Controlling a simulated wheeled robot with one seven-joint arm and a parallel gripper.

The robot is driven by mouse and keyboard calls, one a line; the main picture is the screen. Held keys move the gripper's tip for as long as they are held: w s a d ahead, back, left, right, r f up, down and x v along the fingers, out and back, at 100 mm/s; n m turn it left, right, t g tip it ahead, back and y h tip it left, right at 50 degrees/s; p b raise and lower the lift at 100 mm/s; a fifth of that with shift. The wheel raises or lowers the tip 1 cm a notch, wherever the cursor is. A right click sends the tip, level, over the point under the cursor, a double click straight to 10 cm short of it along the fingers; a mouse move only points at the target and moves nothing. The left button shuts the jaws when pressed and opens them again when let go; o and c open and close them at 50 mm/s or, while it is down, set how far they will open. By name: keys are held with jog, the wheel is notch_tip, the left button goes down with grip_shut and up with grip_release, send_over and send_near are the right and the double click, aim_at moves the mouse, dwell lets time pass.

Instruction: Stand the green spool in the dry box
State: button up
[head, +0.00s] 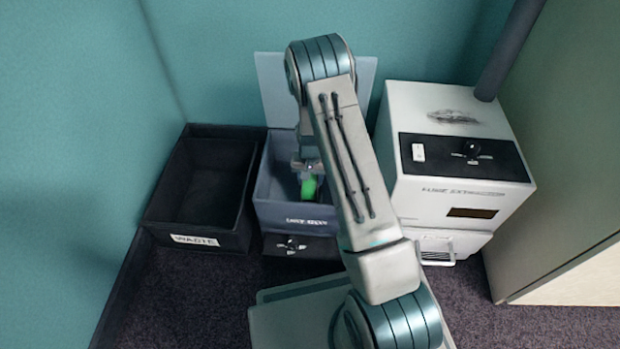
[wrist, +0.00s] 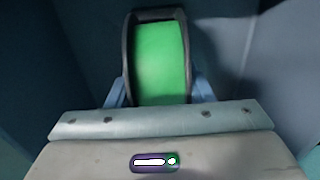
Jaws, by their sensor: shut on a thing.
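The green spool (wrist: 160,62) has dark rims and a bright green band, and it stands on edge between my gripper's fingers in the wrist view. It also shows as a green patch in the head view (head: 309,188). My gripper (wrist: 160,92) is shut on the spool and points down into the dry box (head: 270,190), a grey-blue box with its lid (head: 270,85) raised at the back. The spool is inside the box opening. I cannot tell whether it touches the box floor. My arm hides the right part of the box.
A black waste bin (head: 200,190), open and empty-looking, stands left of the dry box. A white machine (head: 450,160) with a dark control panel stands on the right. A front knob (head: 291,245) sits below the box. Teal walls (head: 70,120) close in behind and left.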

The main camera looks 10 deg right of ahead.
jog(key=o, duration=1.3)
notch_tip(320, 180, up, 14)
jog(key=p, duration=0.6)
jog(key=shift+f, duration=0.1)
jog(key=s+r+p, duration=0.3)
jog(key=r+p, duration=0.3)
jog(key=r, duration=0.6)
jog(key=s+r+n+t+p, duration=0.1)
jog(key=s+r+p, duration=0.3)
jog(key=r, duration=0.8)
jog(key=s+r+p, duration=0.1)
jog(key=r+p, duration=0.6)
jog(key=r, duration=0.5)
jog(key=s+r+p, duration=0.6)
jog(key=r, duration=0.4)
jog(key=s+r+n+t+p, duration=0.1)
jog(key=s+r+p, duration=0.5)
jog(key=r, duration=0.3)
jog(key=s+r+n+p, duration=0.1)
jog(key=s+r+p, duration=0.6)
jog(key=r, duration=0.3)
jog(key=shift+s+r+t, duration=0.1)
jog(key=shift+r+t, duration=0.2)
jog(key=shift+t, duration=0.1)
